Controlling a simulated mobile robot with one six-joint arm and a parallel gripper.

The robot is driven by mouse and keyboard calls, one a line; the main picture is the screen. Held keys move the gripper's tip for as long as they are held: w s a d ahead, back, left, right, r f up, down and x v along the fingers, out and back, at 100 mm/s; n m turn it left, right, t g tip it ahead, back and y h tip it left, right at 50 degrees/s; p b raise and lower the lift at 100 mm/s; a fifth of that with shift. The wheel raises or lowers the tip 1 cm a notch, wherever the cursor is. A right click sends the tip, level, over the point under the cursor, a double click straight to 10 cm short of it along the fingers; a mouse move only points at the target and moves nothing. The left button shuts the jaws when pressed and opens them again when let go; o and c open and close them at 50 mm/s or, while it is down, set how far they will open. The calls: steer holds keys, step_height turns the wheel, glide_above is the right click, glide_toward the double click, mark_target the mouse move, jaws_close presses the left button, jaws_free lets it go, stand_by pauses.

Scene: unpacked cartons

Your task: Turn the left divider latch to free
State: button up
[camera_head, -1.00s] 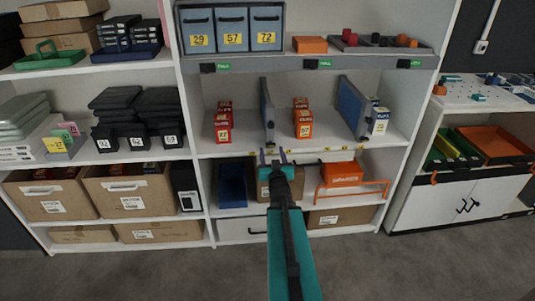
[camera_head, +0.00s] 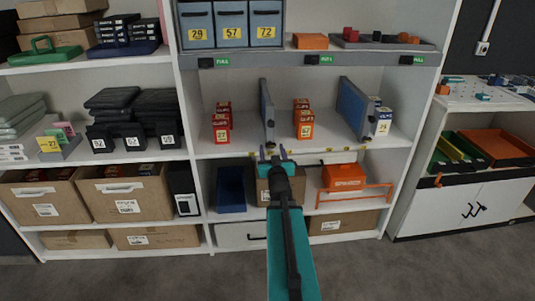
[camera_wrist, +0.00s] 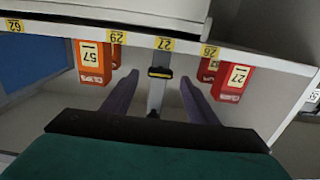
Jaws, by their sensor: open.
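The left divider (camera_head: 267,112) is a grey-blue upright panel on the middle shelf, between red cartons and orange-red cartons. My gripper (camera_head: 275,155) is in front of the shelf edge below this divider. In the wrist view my gripper (camera_wrist: 159,80) is open, its two purple fingers on either side of the latch with gaps visible. Contact cannot be made out. The latch is too small to tell in the head view.
Red cartons (camera_wrist: 230,82) and orange cartons (camera_wrist: 92,62) flank the divider. The right divider (camera_head: 354,108) leans farther right. The shelf edge carries yellow number labels. Below are a blue bin (camera_head: 231,190) and an orange box (camera_head: 343,177) behind an orange rail.

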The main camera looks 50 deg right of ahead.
mark_target(271, 145)
steer(key=shift+w+d, duration=0.3)
steer(key=shift+w, duration=0.1)
steer(key=shift+x, duration=0.9)
